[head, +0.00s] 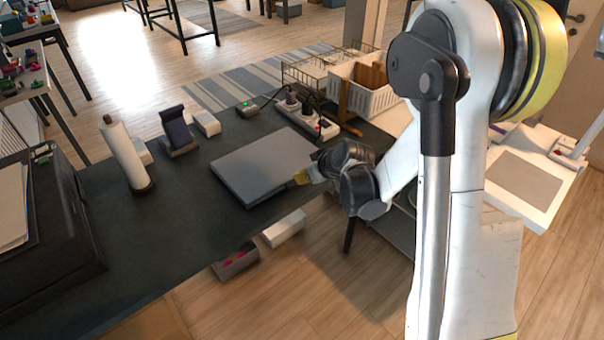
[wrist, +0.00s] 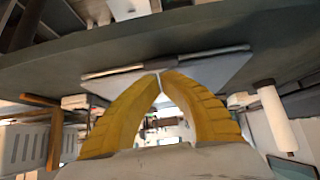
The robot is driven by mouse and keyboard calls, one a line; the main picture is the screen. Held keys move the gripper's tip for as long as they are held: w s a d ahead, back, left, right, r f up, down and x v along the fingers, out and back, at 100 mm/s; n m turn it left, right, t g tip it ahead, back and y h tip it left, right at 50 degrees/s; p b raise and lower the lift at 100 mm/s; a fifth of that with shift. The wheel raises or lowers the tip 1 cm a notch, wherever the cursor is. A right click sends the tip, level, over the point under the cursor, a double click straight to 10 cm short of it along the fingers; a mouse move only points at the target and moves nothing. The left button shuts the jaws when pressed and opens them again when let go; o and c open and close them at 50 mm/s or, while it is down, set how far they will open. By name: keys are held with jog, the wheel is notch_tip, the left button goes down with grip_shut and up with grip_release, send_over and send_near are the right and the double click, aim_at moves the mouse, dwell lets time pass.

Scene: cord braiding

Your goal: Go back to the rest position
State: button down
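My gripper (head: 304,177) is at the right edge of a flat grey slab (head: 262,160) on the dark table (head: 190,235). Its yellow fingers are partly hidden behind my dark wrist in the head view. In the wrist view, the fingertips (wrist: 160,73) meet, with an arch-shaped gap lower between the fingers and nothing seen held. The grey slab (wrist: 215,68) shows just behind the tips there. I cannot tell whether the tips touch it.
A white roll on a stand (head: 125,155), a dark phone-like stand (head: 177,130) and a power strip (head: 308,119) stand on the table. A black case (head: 60,245) is at left, a white basket (head: 365,93) at the back right. Boxes lie below the table.

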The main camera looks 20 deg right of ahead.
jog(key=s+d+f, duration=0.3)
jog(key=s, duration=0.3)
jog(key=s+a+r+m+h, duration=0.1)
jog(key=s+a+r+m, duration=0.1)
jog(key=s+r, duration=0.7)
jog(key=s+a+r+m+h+b, duration=0.1)
jog(key=s+a+r+m+h, duration=0.1)
jog(key=s+r, duration=0.7)
jog(key=shift+s+a+r+m+g, duration=0.15)
jog(key=shift+s+r+m+g, duration=0.2)
jog(key=shift+s, duration=0.65)
jog(key=shift+f, duration=0.1)
